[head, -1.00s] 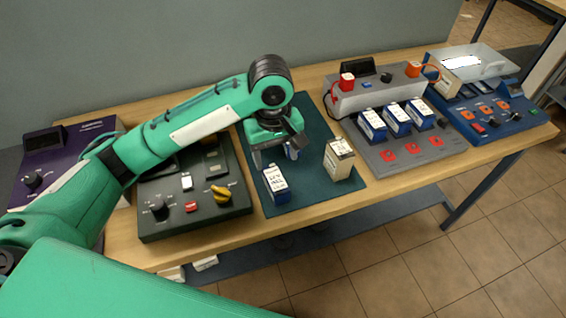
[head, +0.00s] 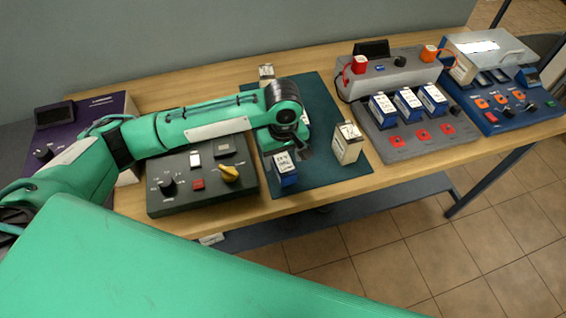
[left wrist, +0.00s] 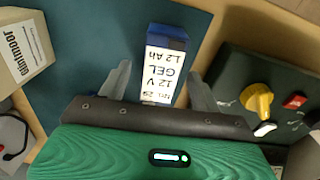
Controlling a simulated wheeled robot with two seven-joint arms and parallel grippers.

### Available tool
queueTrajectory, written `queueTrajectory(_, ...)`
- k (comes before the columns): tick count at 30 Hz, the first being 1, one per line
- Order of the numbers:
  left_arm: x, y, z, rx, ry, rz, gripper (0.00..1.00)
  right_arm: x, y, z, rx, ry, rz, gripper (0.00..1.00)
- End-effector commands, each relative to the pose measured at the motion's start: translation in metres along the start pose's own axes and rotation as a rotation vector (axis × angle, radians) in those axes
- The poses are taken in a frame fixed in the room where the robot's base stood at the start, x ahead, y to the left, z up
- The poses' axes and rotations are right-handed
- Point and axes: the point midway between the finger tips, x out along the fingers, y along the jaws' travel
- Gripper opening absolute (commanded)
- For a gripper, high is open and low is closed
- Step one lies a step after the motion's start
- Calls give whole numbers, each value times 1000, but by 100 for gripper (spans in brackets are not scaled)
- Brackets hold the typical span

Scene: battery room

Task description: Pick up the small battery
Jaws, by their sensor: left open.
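A small blue battery with a white label (head: 286,170) stands on the dark green mat (head: 318,178), near the mat's front left. My left gripper (head: 293,152) is over its back side, pointing down, with its fingers mostly hidden by the wrist. In the left wrist view the blue battery (left wrist: 166,62) shows between the two open fingers of my left gripper (left wrist: 158,74), its label reading 12 V GEL 1.2 Ah. Whether the fingers touch it I cannot tell. A larger beige battery (head: 348,143) stands to its right. My right gripper is not in view.
A dark tester with a yellow knob (head: 230,173) sits close to the left of the mat. A grey charger (head: 400,140) with several blue batteries is to the right, beyond it a blue unit (head: 500,118). Another beige battery (head: 266,72) stands at the back. Bare mat lies at front right.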

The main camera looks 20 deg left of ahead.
Motion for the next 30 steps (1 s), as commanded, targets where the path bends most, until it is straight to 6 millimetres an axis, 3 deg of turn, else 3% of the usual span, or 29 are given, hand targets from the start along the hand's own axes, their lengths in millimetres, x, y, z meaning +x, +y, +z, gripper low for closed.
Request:
queueTrajectory(6, 21, 0, 0, 1, 1, 0, 65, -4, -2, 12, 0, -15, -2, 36)
queueTrajectory(13, 22, 0, 0, 1, 1, 1, 63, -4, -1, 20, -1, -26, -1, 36)
queueTrajectory(22, 21, 0, 0, 1, 2, 0, 4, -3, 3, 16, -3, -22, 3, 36)
queueTrajectory(23, 21, 0, 0, 1, 2, 0, 0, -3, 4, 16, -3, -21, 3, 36)
queueTrajectory(30, 20, 0, -1, 1, 2, 2, 0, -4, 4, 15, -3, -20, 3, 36)
